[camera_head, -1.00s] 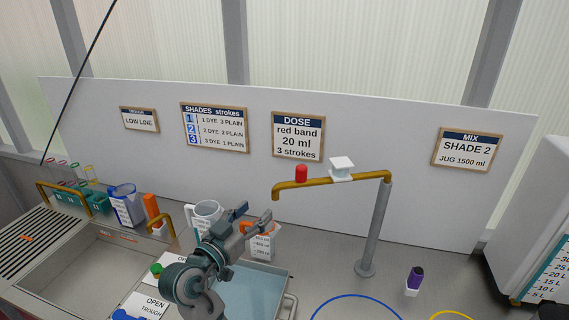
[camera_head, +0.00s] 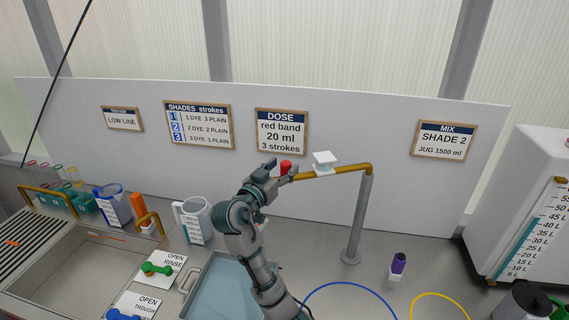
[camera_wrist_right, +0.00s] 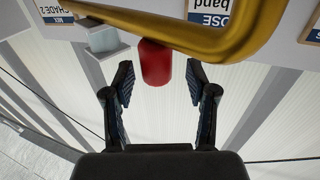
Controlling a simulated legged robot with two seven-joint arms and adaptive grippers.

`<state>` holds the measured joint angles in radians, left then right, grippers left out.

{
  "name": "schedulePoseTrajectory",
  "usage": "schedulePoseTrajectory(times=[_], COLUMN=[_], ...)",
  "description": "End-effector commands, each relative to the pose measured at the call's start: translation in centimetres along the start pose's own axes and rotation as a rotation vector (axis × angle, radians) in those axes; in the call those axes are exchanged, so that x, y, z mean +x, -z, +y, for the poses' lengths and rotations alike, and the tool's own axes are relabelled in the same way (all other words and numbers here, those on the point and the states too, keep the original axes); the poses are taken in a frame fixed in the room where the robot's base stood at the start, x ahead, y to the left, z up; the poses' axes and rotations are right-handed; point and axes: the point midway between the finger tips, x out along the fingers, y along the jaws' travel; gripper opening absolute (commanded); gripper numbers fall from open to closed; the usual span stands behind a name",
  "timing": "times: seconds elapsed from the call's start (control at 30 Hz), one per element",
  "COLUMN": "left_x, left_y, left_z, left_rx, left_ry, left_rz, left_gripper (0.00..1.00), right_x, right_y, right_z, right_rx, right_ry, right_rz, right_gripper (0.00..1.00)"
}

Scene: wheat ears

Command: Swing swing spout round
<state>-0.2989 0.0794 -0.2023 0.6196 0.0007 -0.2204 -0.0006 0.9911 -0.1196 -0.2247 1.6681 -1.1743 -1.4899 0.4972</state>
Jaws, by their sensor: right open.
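The swing spout (camera_head: 345,168) is a brass pipe on a grey upright post (camera_head: 359,220). It reaches left from the post, and its free end is hidden behind my right gripper. A red knob (camera_head: 286,167) and a white block (camera_head: 323,163) stand on it. My right gripper (camera_head: 281,172) is open at the red knob. In the right wrist view the knob (camera_wrist_right: 156,62) is between and just beyond the open fingertips (camera_wrist_right: 160,85), and the brass pipe (camera_wrist_right: 215,38) crosses beyond it. I cannot tell if they touch. My left gripper is not in view.
A blue-grey trough (camera_head: 215,290) lies below my right arm. A jug (camera_head: 192,222) and a basin (camera_head: 75,265) are to the left. A purple-topped bottle (camera_head: 398,264) and blue and yellow rings are to the right. A signboard (camera_head: 350,140) stands behind the spout.

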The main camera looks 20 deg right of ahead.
Motion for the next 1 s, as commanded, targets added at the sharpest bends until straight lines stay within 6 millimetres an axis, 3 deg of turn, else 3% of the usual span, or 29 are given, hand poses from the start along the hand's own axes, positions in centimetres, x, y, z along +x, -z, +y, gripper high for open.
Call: schedulePoseTrajectory(times=[0.2,0.4,0.43,0.6,0.67,1.0], left_x=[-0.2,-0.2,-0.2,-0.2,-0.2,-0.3], left_y=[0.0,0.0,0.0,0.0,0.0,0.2], left_z=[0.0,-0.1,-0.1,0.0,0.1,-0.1], left_rx=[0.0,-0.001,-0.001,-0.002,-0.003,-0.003], left_ry=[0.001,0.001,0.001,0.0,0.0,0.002], left_rz=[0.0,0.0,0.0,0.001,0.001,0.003], left_gripper=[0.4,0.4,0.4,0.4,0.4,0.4], right_x=[1.6,1.6,1.6,1.4,1.4,1.5], right_y=[-0.1,-0.1,-0.1,-0.1,-0.1,0.0], right_z=[0.2,0.3,0.3,0.1,0.1,0.0], right_rx=[0.002,0.003,0.003,0.002,0.002,0.001], right_ry=[-0.001,-0.001,-0.001,-0.001,-0.001,0.013], right_rz=[-0.002,-0.003,-0.003,-0.002,-0.001,0.0], right_gripper=[0.57,0.57,0.55,0.12,0.0,0.0])
